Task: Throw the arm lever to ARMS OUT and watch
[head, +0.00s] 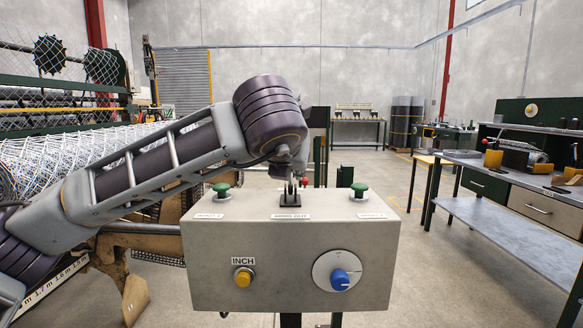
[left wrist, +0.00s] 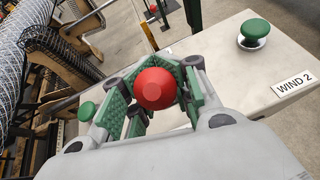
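The grey control box (head: 232,262) stands in front of me. My left arm comes in from the left, and my left gripper (head: 289,178) points down over the lever. In the left wrist view, a round red knob (left wrist: 155,89) sits between the green-padded fingers of my left gripper (left wrist: 158,95). The pads are close on both sides; whether they press on it is unclear. My right gripper is not in view.
Green buttons (head: 221,189) (head: 359,189) flank the lever. The box front has a yellow INCH button (head: 243,277) and a blue knob (head: 340,279). Chain-link mesh (head: 60,165) on a machine lies left. A workbench (head: 520,180) stands right, with clear floor between.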

